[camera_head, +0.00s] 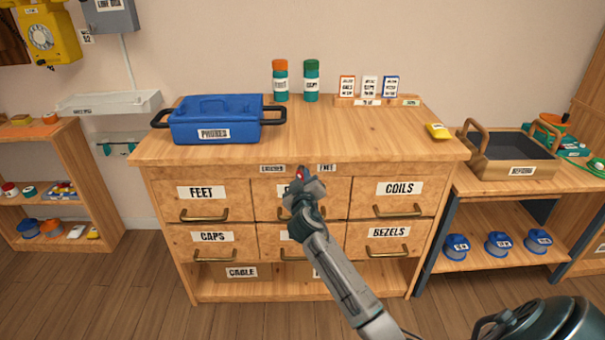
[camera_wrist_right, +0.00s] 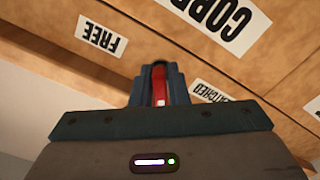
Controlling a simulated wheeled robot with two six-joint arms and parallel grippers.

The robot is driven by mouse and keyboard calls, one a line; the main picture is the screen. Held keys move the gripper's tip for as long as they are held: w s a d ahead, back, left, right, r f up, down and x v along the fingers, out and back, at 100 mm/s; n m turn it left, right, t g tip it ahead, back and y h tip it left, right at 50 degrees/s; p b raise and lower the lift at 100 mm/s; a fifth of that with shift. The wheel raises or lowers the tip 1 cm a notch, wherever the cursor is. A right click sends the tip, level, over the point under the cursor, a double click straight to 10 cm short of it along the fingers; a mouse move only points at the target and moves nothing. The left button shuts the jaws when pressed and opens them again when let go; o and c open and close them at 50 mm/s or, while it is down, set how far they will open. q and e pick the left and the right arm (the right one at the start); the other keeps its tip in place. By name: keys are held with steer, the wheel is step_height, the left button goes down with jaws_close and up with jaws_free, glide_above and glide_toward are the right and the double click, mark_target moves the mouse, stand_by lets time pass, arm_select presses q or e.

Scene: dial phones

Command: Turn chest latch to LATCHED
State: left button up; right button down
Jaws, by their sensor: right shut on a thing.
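The chest latch is a small red piece (camera_wrist_right: 159,84) on the front of the wooden drawer chest (camera_head: 160,153). It lies between the fingers of my right gripper (camera_head: 301,176), which is shut on it. In the wrist view the right gripper (camera_wrist_right: 158,78) hides most of the latch, so its exact angle is hard to tell. The LATCHED label (camera_head: 272,168) is left of the gripper and the FREE label (camera_head: 326,167) is right of it. The wrist view shows them upside down, with FREE (camera_wrist_right: 101,36) left and LATCHED (camera_wrist_right: 222,97) right, partly covered. My left gripper is not in view.
Labelled drawers, such as COILS (camera_head: 399,188) and FEET (camera_head: 202,193), are closed below the latch. A blue PHONES box (camera_head: 215,115), two bottles (camera_head: 280,85) and a card rack (camera_head: 378,102) stand on top. My right forearm crosses the middle drawers.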

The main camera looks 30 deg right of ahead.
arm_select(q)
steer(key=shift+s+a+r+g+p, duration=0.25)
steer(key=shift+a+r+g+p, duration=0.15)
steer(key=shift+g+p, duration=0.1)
arm_select(e)
steer(key=shift+f+n, duration=0.1)
steer(key=shift+n, duration=0.9)
steer(key=c, duration=1.5)
jaws_free()
steer(key=shift+s, duration=0.15)
steer(key=v, duration=1)
steer(key=shift+s+a, duration=0.2)
steer(key=shift+s, duration=0.1)
